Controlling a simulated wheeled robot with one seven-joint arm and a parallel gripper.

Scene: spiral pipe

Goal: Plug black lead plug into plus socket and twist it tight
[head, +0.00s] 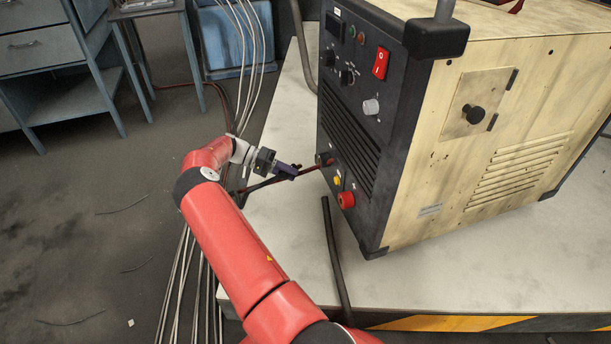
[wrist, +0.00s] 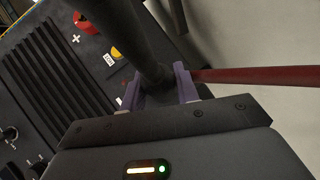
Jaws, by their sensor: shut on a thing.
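My gripper (head: 290,171) has purple fingers and is at the left of the machine's front panel, apart from it. In the wrist view its fingers (wrist: 160,88) are shut on the dark end of a thick black lead (wrist: 140,35), taken as the black lead plug. The plug's tip is hidden between the fingers. The lead runs up the wrist picture, widening toward the camera. The red plus socket (head: 346,199) is low on the panel, to the right of and below my gripper. It also shows at the top left of the wrist view (wrist: 85,22), beside a plus mark.
A yellow fitting (head: 337,182) sits beside the plus socket. A dark red cable (wrist: 250,76) runs close behind my fingers from the panel's far lower socket (head: 324,158). Another black cable (head: 337,262) lies on the white table (head: 450,270). The machine's vented panel (head: 350,140) stands close.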

